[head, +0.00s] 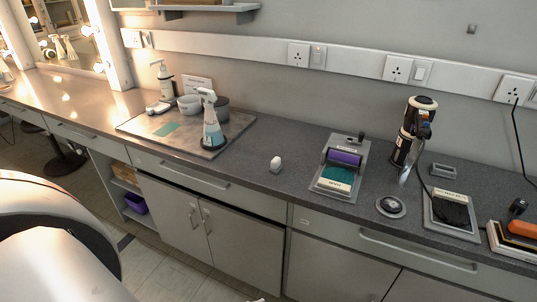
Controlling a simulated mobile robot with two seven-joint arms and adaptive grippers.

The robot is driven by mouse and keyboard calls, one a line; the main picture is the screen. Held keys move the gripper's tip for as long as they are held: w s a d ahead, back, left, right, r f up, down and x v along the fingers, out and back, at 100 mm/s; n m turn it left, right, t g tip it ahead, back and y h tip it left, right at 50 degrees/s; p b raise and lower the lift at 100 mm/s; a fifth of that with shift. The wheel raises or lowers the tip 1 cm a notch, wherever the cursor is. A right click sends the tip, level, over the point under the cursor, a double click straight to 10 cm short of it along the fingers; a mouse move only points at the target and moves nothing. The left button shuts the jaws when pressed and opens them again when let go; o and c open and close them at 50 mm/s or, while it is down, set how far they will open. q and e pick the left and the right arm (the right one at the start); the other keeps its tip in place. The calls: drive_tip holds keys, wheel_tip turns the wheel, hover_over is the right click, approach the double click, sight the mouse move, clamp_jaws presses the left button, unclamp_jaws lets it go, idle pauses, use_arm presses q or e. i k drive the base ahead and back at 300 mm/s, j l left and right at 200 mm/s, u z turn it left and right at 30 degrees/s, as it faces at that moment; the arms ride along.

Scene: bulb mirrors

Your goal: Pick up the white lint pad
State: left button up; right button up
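A small white object (275,164) sits alone on the dark speckled counter, left of the teal and purple tray. It is the likeliest match for the white lint pad, but it is too small for me to be sure. A low white item (158,108) also lies on the board at the left; I cannot tell what it is. Neither of my grippers shows clearly in the head view. Nothing is touching the small white object.
A spray bottle (211,122), a pump bottle (166,84) and bowls stand on the board (133,124). A tray with a purple block (344,157), a black cylindrical device (404,143), a round disc (391,207) and a cable stand to the right. Counter around the white object is clear.

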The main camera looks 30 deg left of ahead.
sight(276, 166)
drive_tip(key=u, duration=1)
